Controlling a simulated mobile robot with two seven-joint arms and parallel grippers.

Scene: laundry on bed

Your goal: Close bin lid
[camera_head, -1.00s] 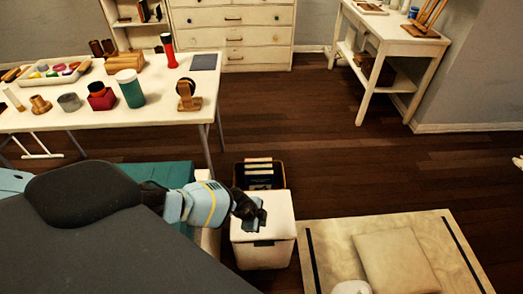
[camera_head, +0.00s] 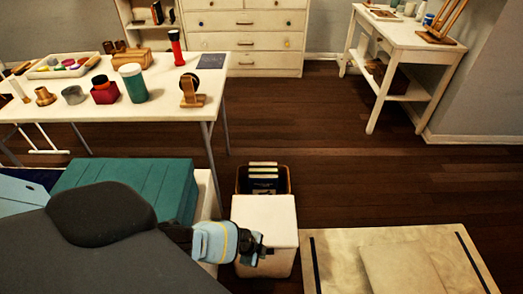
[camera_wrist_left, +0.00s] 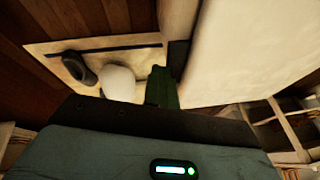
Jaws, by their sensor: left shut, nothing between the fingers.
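The white bin (camera_head: 265,215) stands on the wooden floor in the lower middle of the head view. Its flat lid lies level on top, with no gap visible. My left gripper (camera_head: 262,250) is shut and empty, in front of the bin's near face and below the lid's front edge. Whether it touches the bin cannot be told. In the left wrist view the shut fingers (camera_wrist_left: 163,88) are beside a large pale surface (camera_wrist_left: 250,45), which looks like the bin. My right gripper is not in view.
A brown crate with books (camera_head: 263,178) stands directly behind the bin. A pale mat (camera_head: 340,250) lies to its right and a teal box (camera_head: 125,185) to its left. A white table (camera_head: 75,115) with several items is at the left. The floor beyond is clear.

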